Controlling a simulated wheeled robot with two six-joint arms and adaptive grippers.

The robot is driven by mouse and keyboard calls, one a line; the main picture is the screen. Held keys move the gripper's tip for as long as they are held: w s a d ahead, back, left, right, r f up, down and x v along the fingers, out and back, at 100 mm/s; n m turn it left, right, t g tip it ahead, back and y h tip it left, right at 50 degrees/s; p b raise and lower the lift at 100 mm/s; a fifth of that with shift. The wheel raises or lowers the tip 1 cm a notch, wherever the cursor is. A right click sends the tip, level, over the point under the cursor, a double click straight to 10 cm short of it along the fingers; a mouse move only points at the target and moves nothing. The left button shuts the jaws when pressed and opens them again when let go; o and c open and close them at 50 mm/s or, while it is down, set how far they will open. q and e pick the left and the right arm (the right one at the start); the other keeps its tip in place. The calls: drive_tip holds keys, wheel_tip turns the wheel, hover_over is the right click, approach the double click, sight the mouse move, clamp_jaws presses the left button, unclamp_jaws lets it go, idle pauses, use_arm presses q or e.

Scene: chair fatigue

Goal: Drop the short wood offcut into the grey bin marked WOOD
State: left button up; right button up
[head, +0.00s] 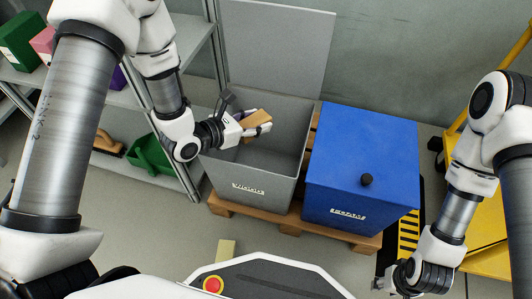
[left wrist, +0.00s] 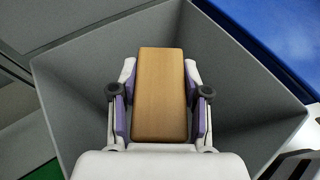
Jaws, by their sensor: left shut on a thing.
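The short wood offcut (head: 257,117) is a light brown block. My left gripper (head: 262,127) is shut on it and holds it over the open grey bin (head: 248,186). In the left wrist view the offcut (left wrist: 159,95) lies between the two purple-padded fingers of my left gripper (left wrist: 160,105), with the bin's grey walls (left wrist: 75,105) around and below. The bin's lid (head: 275,45) stands raised at the back. The bin's white front label is too small to read surely. My right gripper (head: 380,284) is low at the right; its finger opening is unclear.
A blue bin (head: 362,165) with a closed lid and black knob stands right beside the grey one, both on a wooden pallet (head: 290,227). Grey shelving (head: 120,100) is close on the left.

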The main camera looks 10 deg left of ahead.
use_arm(q)
drive_tip(key=o, duration=1.2)
drive_tip(key=shift+o, duration=0.2)
drive_tip(key=shift+r, duration=0.1)
